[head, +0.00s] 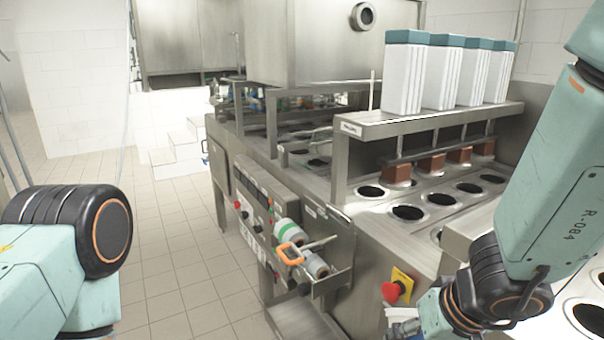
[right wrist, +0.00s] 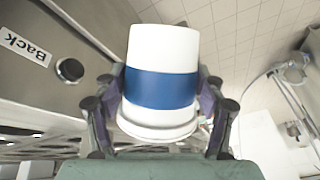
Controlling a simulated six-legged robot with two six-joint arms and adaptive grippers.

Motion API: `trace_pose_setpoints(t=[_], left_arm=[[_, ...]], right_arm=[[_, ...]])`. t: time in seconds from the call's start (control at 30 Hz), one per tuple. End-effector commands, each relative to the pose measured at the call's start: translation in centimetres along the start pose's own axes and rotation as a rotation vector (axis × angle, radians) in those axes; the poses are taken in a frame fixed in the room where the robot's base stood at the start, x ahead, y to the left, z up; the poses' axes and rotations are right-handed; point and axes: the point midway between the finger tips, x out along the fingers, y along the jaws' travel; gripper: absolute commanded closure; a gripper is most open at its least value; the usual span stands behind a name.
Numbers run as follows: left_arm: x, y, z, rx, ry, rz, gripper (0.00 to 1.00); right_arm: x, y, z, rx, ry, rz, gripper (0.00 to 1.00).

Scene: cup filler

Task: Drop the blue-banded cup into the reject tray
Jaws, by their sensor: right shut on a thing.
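The blue-banded cup (right wrist: 161,50) is white with a wide blue band and fills the middle of the right wrist view. My right gripper (right wrist: 161,95) is shut on it, one finger on each side at the band. In the head view my right arm comes in from the right, and its gripper is mostly cut off at the bottom edge. My left arm shows at the left, but its gripper is out of view. A metal side tray (head: 331,284) on the machine's front holds cups lying on their sides, one green-banded (head: 287,229); I cannot tell whether it is the reject tray.
The steel filling machine (head: 370,235) has rows of round holes and a shelf with several white, teal-topped magazines (head: 404,75). A red emergency button (head: 391,292) sits on its front near my right arm. The tiled floor (head: 165,260) is clear.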

Motion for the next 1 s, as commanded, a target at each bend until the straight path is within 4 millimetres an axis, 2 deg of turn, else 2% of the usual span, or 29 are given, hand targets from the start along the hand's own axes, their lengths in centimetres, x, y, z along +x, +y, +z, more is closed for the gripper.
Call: trace_pose_setpoints(t=[0.07,0.37,0.67,1.0], left_arm=[[0.6,0.0,0.0,0.000,0.000,0.000,1.00],[0.4,0.0,0.0,0.000,0.000,0.000,1.00],[0.4,0.0,0.0,0.000,0.000,0.000,1.00],[0.4,0.0,0.0,0.000,0.000,0.000,1.00]], right_arm=[[0.5,0.1,0.2,0.000,0.001,0.000,0.42],[0.3,0.0,0.2,0.000,0.001,0.000,0.42],[-0.9,-0.1,3.2,0.000,-0.001,0.000,0.42],[-1.1,-0.1,3.5,0.001,0.001,0.001,0.42]])
